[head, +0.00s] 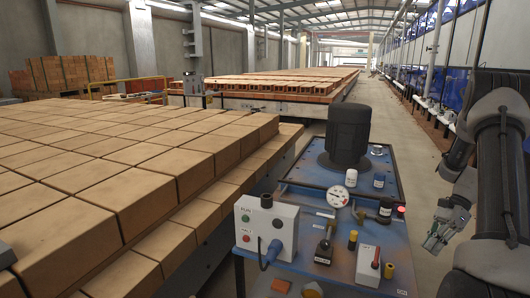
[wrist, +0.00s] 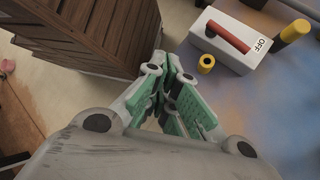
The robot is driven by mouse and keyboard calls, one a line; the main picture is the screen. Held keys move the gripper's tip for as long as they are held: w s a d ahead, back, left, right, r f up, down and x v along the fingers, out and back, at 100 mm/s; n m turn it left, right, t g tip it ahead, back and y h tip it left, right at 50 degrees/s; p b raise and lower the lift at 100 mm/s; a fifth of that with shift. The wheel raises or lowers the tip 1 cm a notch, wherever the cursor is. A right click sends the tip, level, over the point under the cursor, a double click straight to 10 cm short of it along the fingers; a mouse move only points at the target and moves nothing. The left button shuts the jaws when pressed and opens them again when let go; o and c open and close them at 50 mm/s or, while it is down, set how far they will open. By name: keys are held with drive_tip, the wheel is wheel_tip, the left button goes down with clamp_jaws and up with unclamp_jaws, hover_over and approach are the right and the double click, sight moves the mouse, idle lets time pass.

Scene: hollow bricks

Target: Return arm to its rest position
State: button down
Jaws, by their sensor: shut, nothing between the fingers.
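My arm (head: 487,180) is folded at the right edge of the head view, beside the blue console (head: 340,188). My gripper (head: 432,240) hangs low, just right of the console and apart from it. In the wrist view my gripper (wrist: 172,72) shows its green-padded fingers brought together, with nothing held. In that view a white box (wrist: 222,42) with a red lever and an OFF label lies to the right of the fingertips. A dark brown slatted block (wrist: 105,35) fills the upper left.
Stacked hollow bricks (head: 130,170) fill the left. The console carries a black cylinder (head: 348,130), a gauge (head: 337,196), a white control box (head: 265,228) and a lever box (head: 368,265). A clear aisle (head: 385,105) runs behind it toward the far end.

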drive_tip(key=s+a+r+n+t+h, duration=0.2)
drive_tip(key=s+a+r+n, duration=0.4)
drive_tip(key=r, duration=0.3)
drive_tip(key=s+a+r+n+t+h, duration=0.3)
drive_tip(key=s+a+r+n, duration=0.3)
drive_tip(key=r, duration=0.4)
drive_tip(key=s+a+r+n+t+h, duration=0.2)
drive_tip(key=s+a+r+n, duration=0.4)
drive_tip(key=r, duration=0.3)
drive_tip(key=shift+a+r+n+t+h, duration=0.2)
drive_tip(key=shift+n+t+h, duration=0.25)
drive_tip(key=shift+n, duration=0.35)
